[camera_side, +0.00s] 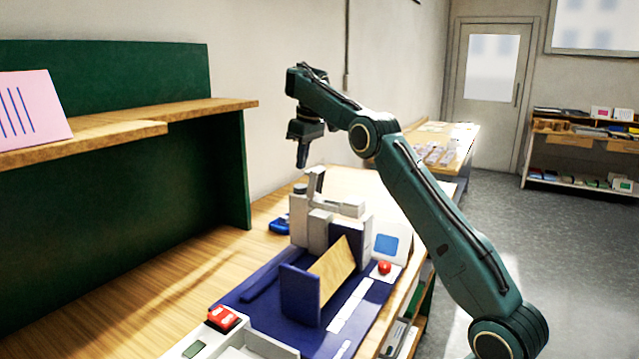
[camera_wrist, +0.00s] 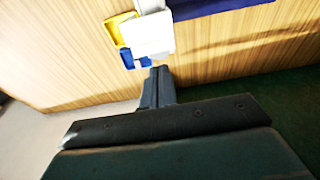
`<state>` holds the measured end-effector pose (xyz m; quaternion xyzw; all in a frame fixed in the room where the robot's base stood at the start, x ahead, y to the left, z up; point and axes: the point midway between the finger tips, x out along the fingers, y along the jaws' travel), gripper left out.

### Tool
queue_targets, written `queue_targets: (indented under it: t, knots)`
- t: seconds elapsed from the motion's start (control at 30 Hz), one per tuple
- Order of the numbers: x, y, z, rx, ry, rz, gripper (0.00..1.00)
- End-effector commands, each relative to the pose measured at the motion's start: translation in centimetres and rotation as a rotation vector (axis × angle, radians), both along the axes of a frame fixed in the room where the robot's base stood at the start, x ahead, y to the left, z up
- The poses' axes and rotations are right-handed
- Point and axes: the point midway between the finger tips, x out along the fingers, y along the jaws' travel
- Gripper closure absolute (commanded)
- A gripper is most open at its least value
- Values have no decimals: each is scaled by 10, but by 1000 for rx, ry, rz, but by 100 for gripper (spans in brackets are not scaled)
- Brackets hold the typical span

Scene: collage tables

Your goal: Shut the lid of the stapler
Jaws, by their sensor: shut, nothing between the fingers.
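No part is clearly recognisable as the stapler. In the side view a pale grey block assembly (camera_side: 312,232) stands at the far end of the blue mat, with a short upright grey piece (camera_side: 315,183) on top. That piece could be a raised lid, but I cannot tell. My gripper (camera_side: 302,162) points down just above and slightly left of this piece, apart from it as far as I can see. In the wrist view my gripper (camera_wrist: 157,72) is shut and empty, its tips close to a small blue thing (camera_wrist: 127,58) beside a white block (camera_wrist: 146,35).
The navy mat (camera_side: 262,312) carries an upright navy panel (camera_side: 300,293) and a slanted wooden board (camera_side: 332,270). A red knob (camera_side: 384,267) sits at the right edge. A red box (camera_side: 222,318) is in front. A green partition (camera_side: 228,170) with shelf stands left. Bare tabletop (camera_side: 150,295) lies left.

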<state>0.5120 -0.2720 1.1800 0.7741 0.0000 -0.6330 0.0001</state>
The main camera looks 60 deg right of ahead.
Motion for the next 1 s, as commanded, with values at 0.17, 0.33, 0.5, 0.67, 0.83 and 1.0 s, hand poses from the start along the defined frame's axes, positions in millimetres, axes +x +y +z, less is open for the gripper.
queue_targets:
  t: [0.17, 0.33, 0.5, 0.67, 0.83, 1.0]
  knots:
    - [0, 0, 1, 0, 0, 0, 100]
    - [0, 0, 6, 0, -2, 0, 100]
    - [0, -1, 14, 0, -2, 1, 100]
    - [0, 0, 22, 0, -1, 2, 100]
    - [0, 0, 30, 1, -1, 1, 100]
    - [0, -1, 39, 1, -4, 0, 100]
